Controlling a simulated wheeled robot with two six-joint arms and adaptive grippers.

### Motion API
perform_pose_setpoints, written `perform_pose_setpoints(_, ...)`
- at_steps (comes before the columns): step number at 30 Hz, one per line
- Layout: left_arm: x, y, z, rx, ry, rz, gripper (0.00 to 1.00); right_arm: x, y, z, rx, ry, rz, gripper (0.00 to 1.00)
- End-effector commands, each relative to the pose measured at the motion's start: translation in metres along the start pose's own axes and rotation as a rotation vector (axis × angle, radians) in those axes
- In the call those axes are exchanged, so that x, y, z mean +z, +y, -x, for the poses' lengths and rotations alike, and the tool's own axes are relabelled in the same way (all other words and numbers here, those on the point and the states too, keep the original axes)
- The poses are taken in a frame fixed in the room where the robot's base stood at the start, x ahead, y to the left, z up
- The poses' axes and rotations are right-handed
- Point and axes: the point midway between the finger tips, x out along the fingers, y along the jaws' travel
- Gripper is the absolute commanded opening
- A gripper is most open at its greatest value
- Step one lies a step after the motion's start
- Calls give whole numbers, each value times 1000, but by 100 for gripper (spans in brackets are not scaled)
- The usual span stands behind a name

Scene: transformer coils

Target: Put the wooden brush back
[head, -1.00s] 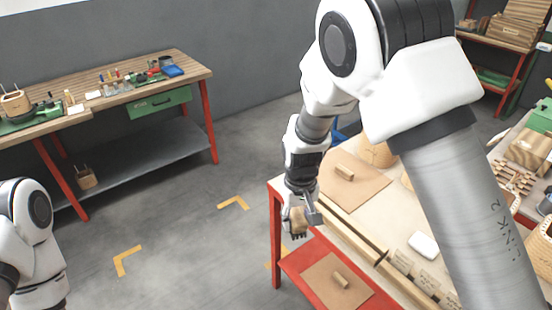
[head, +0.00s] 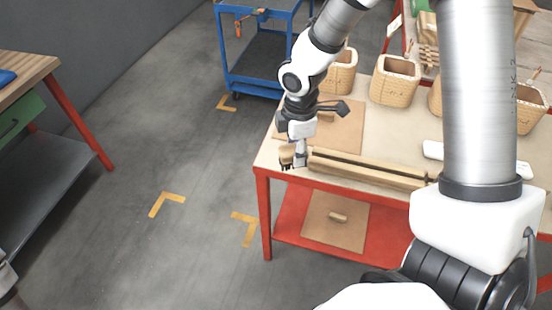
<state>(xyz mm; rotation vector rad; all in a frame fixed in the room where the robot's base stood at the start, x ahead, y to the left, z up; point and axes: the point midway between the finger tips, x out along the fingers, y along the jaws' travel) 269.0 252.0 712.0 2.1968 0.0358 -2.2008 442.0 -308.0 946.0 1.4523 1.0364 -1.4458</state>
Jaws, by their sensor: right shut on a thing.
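The wooden brush (head: 287,156) is a small pale block with dark bristles pointing down. My right gripper (head: 297,157) is shut on it at the left front corner of the workbench (head: 272,150), beside the left end of a long wooden rail (head: 365,167). Whether the brush touches the bench top or hangs just off its edge, I cannot tell. A brown board (head: 345,135) lies on the bench behind the gripper, with a small wooden block on it, partly hidden by my arm. My left gripper is out of view.
A second brown board (head: 333,233) with a small wooden block (head: 338,217) lies on the red lower shelf. Several woven baskets (head: 396,82) stand at the back of the bench. A blue cart (head: 255,80) is behind it.

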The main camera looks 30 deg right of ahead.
Motion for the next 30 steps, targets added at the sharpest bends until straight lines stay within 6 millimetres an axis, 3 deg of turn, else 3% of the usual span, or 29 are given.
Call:
perform_pose_setpoints(1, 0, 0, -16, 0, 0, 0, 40, 10, -7, -15, 0, 8, 144, 3)
perform_pose_setpoints(6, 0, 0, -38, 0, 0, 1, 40, 35, -27, -38, 1, 6, 690, 3)
perform_pose_setpoints(9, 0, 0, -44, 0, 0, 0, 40, 40, -33, -44, 2, 3, 892, 3)
perform_pose_setpoints(14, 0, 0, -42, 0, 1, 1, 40, 42, -31, -46, 0, -2, 1037, 3)
perform_pose_setpoints(21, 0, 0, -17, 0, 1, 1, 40, 24, 25, -48, -1, -7, 1038, 3)
perform_pose_setpoints(30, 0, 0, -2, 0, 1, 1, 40, 0, 102, -59, 2, -5, 1036, 3)
